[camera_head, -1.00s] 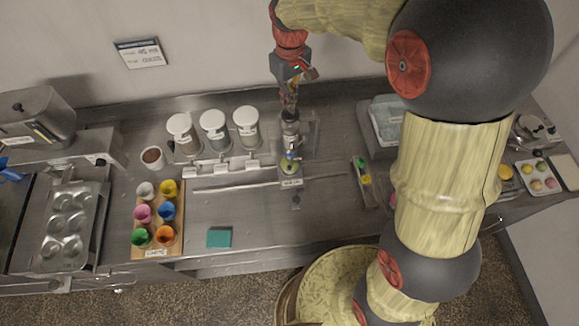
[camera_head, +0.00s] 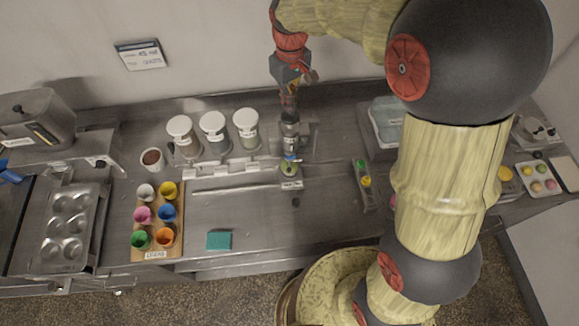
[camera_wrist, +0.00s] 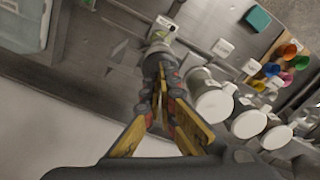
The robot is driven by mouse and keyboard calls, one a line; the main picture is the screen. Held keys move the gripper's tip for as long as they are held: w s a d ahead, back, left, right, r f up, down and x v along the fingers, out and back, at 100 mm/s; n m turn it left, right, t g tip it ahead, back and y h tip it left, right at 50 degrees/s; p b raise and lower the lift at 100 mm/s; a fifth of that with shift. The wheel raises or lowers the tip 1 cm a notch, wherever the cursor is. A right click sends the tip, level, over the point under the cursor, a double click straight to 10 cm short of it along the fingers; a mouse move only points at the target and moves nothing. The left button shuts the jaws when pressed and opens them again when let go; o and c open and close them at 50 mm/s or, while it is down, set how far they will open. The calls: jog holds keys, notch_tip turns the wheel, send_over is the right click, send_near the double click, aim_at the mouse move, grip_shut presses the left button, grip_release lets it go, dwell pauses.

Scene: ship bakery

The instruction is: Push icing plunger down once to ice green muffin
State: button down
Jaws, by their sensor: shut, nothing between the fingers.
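The icing dispenser (camera_head: 290,134) stands upright at the back middle of the steel counter. The green muffin (camera_head: 289,169) sits directly under it, partly hidden by its lower end. My gripper (camera_head: 289,108) is shut and empty, pointing down over the top of the dispenser, where the plunger is. In the wrist view, the closed fingertips (camera_wrist: 160,72) lie in line with the dispenser (camera_wrist: 158,56). They look touching or very close; I cannot tell which. The plunger itself is hidden by the fingers, so its height is unclear. A little green of the muffin (camera_wrist: 162,33) shows beyond the dispenser.
Several white-lidded jars (camera_head: 213,133) stand left of the dispenser. A wooden rack (camera_head: 154,248) holds coloured piping cones. A box with green and yellow buttons (camera_head: 364,182) is to the right, and a pale blue tub (camera_head: 385,124) behind it. The front middle counter is clear except a teal block (camera_head: 219,240).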

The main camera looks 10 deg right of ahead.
aim_at(290, 116)
jog(key=shift+f, duration=0.1)
dwell(0.3)
jog(key=shift+f+b, duration=1.4)
jog(key=shift+f, duration=1.05)
jog(key=shift+r, duration=0.1)
jog(key=shift+r+p, duration=1.65)
jog(key=shift+r, duration=0.75)
jog(key=shift+r, duration=0.1)
notch_tip(290, 116, up, 6)
jog(key=p, duration=0.4)
